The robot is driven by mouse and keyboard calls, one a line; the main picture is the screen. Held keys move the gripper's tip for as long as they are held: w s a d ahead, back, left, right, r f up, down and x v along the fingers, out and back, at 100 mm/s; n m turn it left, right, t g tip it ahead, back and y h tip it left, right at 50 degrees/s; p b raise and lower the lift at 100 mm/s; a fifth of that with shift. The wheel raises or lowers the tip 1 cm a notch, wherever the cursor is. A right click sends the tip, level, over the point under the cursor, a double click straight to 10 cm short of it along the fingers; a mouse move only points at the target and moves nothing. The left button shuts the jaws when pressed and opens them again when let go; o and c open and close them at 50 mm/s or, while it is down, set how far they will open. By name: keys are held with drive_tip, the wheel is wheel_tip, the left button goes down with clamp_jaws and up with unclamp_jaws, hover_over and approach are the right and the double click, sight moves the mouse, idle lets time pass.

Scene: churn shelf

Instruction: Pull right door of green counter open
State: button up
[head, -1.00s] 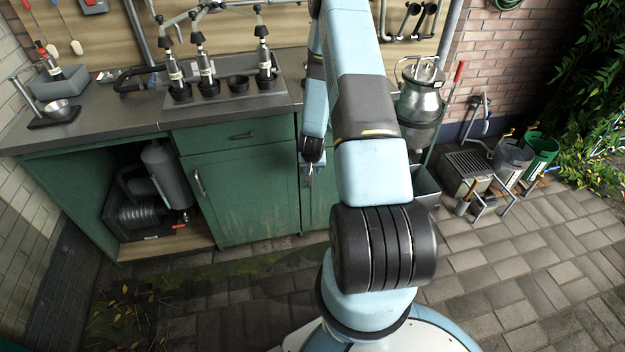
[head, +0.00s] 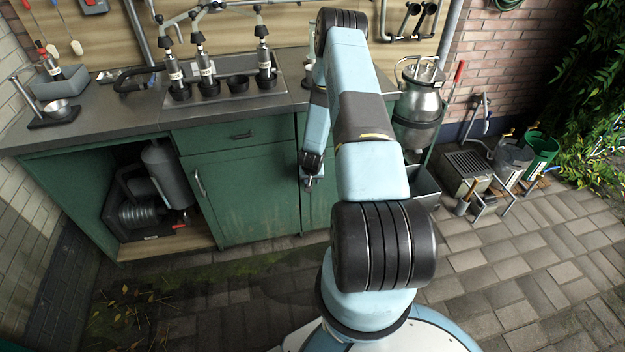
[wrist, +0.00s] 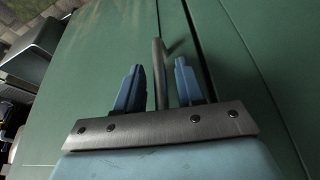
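The green counter (head: 245,190) stands against the wall. Its right door (head: 318,205) is shut and partly hidden behind my arm in the head view. In the wrist view the green door front (wrist: 90,70) fills most of the picture, and a dark bar handle (wrist: 159,75) stands out from it. My gripper (wrist: 158,70) is open, with one blue finger on each side of the handle and a small gap on both sides. In the head view my gripper (head: 310,183) is small, close in front of the right door.
The counter's left bay (head: 150,200) is open, with a grey tank inside. The middle door (head: 240,200) is shut. A metal churn (head: 420,95) and a grey bin (head: 425,185) stand right of my arm. Paving in front of the counter is clear.

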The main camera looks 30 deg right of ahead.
drive_tip(key=shift+c, duration=0.3)
clamp_jaws()
idle(0.3)
